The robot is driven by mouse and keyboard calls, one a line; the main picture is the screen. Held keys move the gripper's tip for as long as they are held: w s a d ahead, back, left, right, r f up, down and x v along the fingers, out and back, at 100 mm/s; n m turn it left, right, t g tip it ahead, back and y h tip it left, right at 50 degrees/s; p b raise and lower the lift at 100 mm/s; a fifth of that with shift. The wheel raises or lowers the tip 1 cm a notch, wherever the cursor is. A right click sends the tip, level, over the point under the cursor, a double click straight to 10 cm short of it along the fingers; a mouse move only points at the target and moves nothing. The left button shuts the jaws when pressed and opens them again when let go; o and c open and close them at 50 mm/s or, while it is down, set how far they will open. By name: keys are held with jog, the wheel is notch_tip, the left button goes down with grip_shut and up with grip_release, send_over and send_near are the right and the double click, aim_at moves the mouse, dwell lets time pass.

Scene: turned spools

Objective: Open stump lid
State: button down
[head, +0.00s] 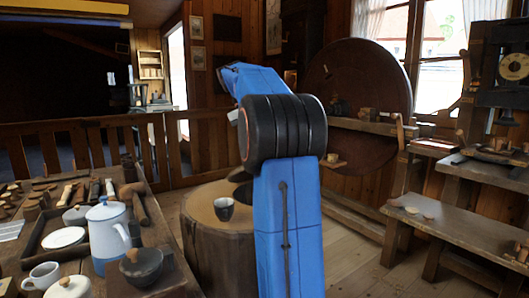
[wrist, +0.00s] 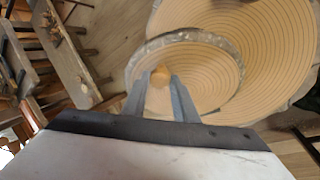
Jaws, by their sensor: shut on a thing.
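The stump (head: 215,245) stands on the floor in the middle of the head view, partly hidden by my blue arm. In the wrist view the round wooden lid (wrist: 205,85), with a bark rim, overlaps the larger ringed stump top (wrist: 275,60). My gripper (wrist: 160,82) is shut on the lid's round knob (wrist: 159,74), one finger on each side. I cannot tell how high the lid is.
A low bench (head: 460,230) stands at right. Floor is clear between the stump and that bench.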

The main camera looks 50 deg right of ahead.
jog(key=shift+w+d+r+g, duration=0.1)
jog(key=shift+w+r+g, duration=0.15)
jog(key=shift+w+g, duration=0.05)
dwell(0.4)
jog(key=c, duration=1.4)
grip_release()
jog(key=shift+c, duration=0.2)
